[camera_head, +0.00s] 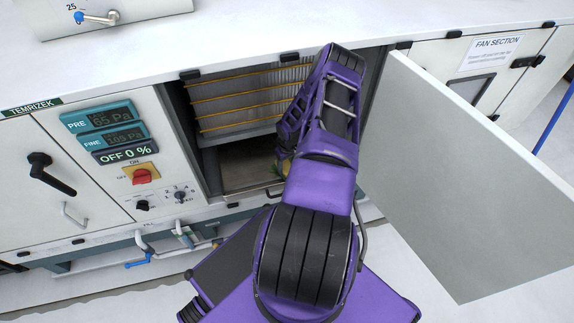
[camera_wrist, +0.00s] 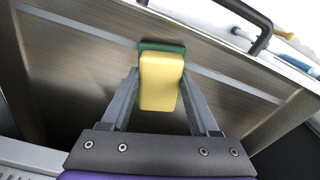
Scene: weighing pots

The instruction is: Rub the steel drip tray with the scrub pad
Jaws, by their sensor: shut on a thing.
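The scrub pad (camera_wrist: 160,82) is a yellow sponge block with a dark green layer on its far side. My gripper (camera_wrist: 159,76) is shut on it, one grey finger on each side. The steel drip tray (camera_wrist: 85,60) is a brushed metal floor spreading around and beyond the pad in the wrist view. The green layer faces the tray; I cannot tell whether it touches. In the head view the tray (camera_head: 240,178) shows at the bottom of the open cabinet bay, and my arm hides most of the gripper and pad.
The open door (camera_head: 470,180) stands out to the right of the bay. Filter panels with yellow strips (camera_head: 245,97) fill the upper bay. A control panel with displays and a red switch (camera_head: 142,176) is left. Pipes with a blue-handled valve (camera_head: 137,264) run below.

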